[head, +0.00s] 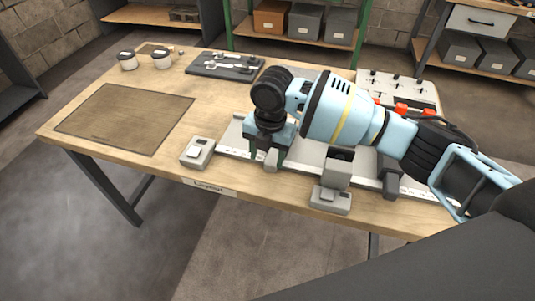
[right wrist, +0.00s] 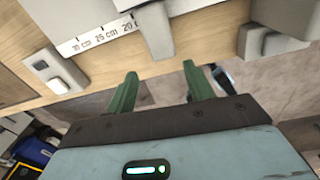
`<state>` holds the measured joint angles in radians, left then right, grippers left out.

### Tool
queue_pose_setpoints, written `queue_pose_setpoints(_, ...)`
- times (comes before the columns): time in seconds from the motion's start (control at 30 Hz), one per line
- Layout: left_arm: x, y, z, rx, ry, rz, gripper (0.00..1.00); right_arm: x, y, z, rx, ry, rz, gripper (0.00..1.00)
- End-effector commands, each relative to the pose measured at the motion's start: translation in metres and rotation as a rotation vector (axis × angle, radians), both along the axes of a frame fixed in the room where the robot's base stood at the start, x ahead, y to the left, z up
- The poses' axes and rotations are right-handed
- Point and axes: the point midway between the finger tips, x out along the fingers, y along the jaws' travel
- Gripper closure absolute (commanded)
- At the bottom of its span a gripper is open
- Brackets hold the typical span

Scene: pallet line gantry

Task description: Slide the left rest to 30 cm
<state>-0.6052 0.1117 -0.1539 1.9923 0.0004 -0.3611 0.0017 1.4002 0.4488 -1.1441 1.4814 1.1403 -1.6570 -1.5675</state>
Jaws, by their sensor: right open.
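The left rest (head: 271,160) is a grey upright block on the rail at the table's front edge. In the right wrist view the left rest (right wrist: 155,30) stands by the "20" mark of a white printed scale (right wrist: 100,36), partly covering it. My left gripper is not in view.
A grey box with a white button (head: 197,152) sits at the rail's left end. A grey block on a base (head: 330,198) and a darker rest (head: 390,180) stand to the right. A control panel (head: 400,88) is behind my arm. A brown mat (head: 125,118) lies left.

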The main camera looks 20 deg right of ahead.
Motion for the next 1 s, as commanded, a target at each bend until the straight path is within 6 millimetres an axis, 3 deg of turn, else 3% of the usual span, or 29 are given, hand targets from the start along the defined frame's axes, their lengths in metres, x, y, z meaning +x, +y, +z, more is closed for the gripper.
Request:
queue_pose_setpoints(0.2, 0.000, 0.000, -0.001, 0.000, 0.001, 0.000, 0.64, 0.017, -0.022, 0.031, -0.057, 0.000, 0.065, 0.47)
queue_pose_setpoints(0.47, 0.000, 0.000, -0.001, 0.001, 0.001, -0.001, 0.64, 0.018, -0.024, 0.032, -0.062, 0.004, 0.074, 0.47)
queue_pose_setpoints(1.0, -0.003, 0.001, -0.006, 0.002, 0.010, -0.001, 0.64, 0.017, -0.023, -0.034, -0.061, 0.004, 0.071, 0.47)
